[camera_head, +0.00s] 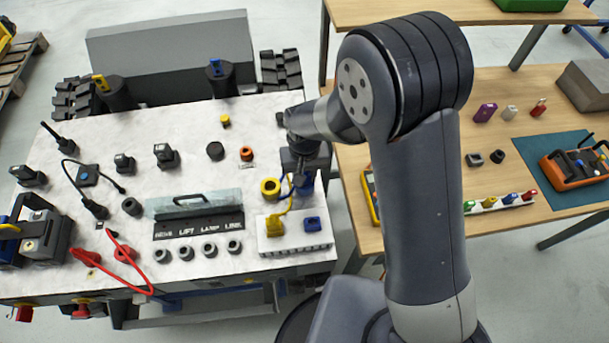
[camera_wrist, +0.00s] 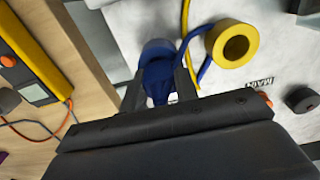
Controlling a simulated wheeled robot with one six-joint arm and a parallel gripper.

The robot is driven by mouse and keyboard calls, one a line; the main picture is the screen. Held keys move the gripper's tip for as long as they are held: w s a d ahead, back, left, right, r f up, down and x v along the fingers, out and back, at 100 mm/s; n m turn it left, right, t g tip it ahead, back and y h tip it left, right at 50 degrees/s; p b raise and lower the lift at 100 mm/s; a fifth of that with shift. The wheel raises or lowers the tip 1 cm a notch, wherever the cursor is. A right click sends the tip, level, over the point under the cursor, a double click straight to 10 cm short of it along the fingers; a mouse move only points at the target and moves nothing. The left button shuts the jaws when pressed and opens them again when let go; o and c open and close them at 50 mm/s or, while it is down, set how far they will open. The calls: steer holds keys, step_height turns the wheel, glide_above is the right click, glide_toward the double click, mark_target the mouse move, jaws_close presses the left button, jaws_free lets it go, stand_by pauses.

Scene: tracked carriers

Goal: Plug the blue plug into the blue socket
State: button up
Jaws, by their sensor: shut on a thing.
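My gripper (camera_head: 303,172) is above the front right part of the white carrier top, near its right edge. In the wrist view, its two fingers (camera_wrist: 160,90) are shut on the blue plug (camera_wrist: 157,65), which has a blue cable. In the head view, the blue plug (camera_head: 306,186) shows partly below the gripper. The blue socket (camera_head: 312,224) is on a white block (camera_head: 290,244) at the front right of the carrier top, nearer the camera than the held plug and apart from it. The socket is not clearly seen in the wrist view.
A yellow ring-shaped part (camera_head: 270,187) stands left of the gripper. A yellow plug (camera_head: 275,226) with a yellow cable sits on the white block left of the blue socket. A labelled panel (camera_head: 197,227) lies further left. A wooden table (camera_head: 400,235) stands to the right.

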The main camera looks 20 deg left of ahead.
step_height(320, 180, up, 10)
steer(key=shift+b, duration=0.65)
